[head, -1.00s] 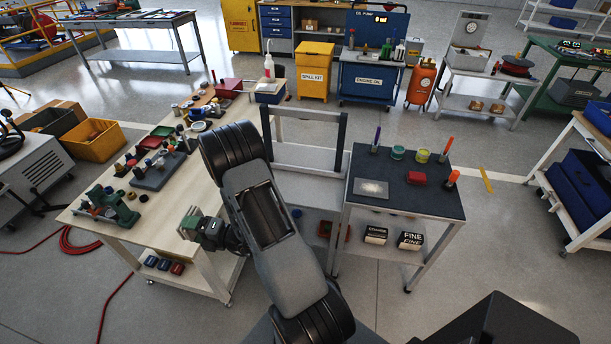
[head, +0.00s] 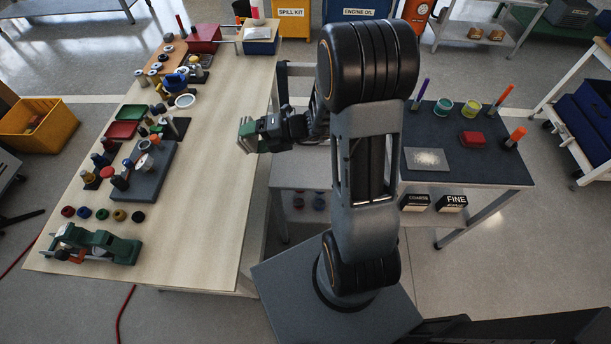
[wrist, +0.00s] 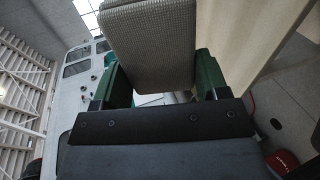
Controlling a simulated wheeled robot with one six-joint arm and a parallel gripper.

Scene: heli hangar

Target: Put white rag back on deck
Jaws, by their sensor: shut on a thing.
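My gripper (head: 247,136) is shut on a pale, woven-textured piece, the white rag (wrist: 150,42). In the wrist view the rag sits between my gripper's two green fingers (wrist: 158,78), and its upper end runs out of the picture. In the head view my gripper points left, above the right edge of the long pale workbench (head: 205,180); the rag is too small there to make out clearly. I cannot tell for sure which surface is the deck. A dark-topped cart (head: 425,185) stands to the right, partly hidden by my arm.
The bench's left side holds a grey block with knobs (head: 150,170), a green tool (head: 95,243) and several small parts. The bench's right strip is bare.

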